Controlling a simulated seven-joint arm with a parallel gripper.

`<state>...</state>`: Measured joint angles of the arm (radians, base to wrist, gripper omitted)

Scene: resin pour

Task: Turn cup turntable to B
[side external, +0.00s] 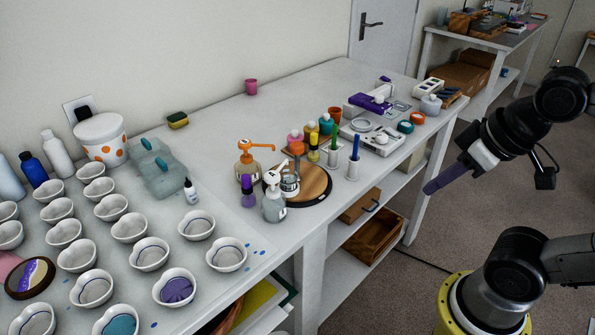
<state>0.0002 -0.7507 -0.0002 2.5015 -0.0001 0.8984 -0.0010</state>
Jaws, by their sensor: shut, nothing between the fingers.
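The turntable (316,181) is a round wooden disc with a dark rim, lying on the white bench near its front edge. A small pale container (289,184) stands at its left part. Pump bottles overlap its left edge in this view. I cannot make out a letter B or other position marks at this size. My gripper (432,188) has long purple fingers, shut and empty. It hangs in front of the bench on the right, pointing down and left, well apart from the turntable.
An orange-pump bottle (247,166), a clear pump bottle (273,203) and a purple-capped bottle (248,192) crowd the turntable's left. Upright tools (353,160) and a scale (378,138) stand to its right. Several white cups (227,254) fill the left bench.

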